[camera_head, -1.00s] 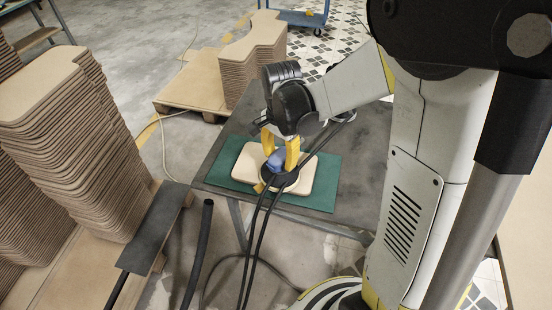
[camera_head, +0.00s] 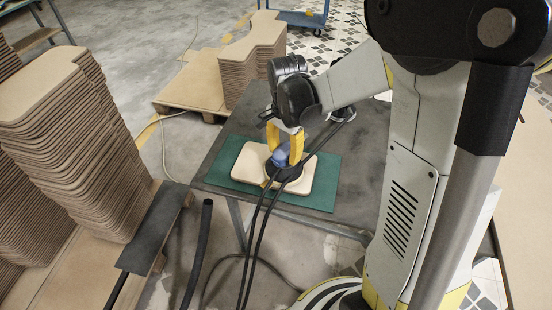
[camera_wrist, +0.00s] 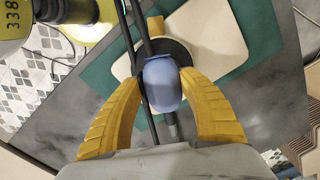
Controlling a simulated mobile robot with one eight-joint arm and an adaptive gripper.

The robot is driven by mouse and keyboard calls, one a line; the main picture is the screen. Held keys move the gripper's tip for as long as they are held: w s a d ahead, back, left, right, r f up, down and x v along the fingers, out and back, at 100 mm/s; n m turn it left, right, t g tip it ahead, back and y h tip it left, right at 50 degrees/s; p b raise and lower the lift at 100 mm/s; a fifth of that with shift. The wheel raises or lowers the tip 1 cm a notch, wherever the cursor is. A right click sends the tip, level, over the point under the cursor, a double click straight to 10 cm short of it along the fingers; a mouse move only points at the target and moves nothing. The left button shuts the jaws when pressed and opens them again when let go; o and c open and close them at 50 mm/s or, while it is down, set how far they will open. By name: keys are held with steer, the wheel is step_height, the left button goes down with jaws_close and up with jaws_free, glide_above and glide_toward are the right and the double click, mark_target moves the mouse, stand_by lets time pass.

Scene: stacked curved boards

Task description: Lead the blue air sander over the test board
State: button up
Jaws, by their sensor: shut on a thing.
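The blue air sander (camera_head: 283,157) has a blue body and a round black pad. It sits on the pale wooden test board (camera_head: 247,166), near the board's middle. My gripper (camera_head: 286,148) has yellow fingers and is shut on the sander from above. In the wrist view the yellow fingers (camera_wrist: 164,95) stand on both sides of the blue sander body (camera_wrist: 162,85), and the test board (camera_wrist: 213,35) shows behind it. The board lies on a green mat (camera_head: 322,187). The sander's underside is hidden.
The mat lies on a dark table (camera_head: 355,160). Two black hoses (camera_head: 254,240) run from the sander over the table's front edge. Stacked curved boards stand at left (camera_head: 70,140) and behind on a pallet (camera_head: 250,60). A blue cart (camera_head: 300,18) stands far back.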

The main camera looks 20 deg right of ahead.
steer(key=shift+w+d, duration=0.25)
steer(key=shift+w, duration=0.4)
steer(key=shift+w+d, duration=0.2)
steer(key=shift+w, duration=0.45)
steer(key=o, duration=0.7)
steer(key=shift+r, duration=0.15)
steer(key=shift+r+p, duration=0.5)
steer(key=shift+r, duration=0.1)
steer(key=shift+c, duration=0.4)
steer(key=shift+r+p, duration=2.1)
steer(key=shift+r, duration=0.9)
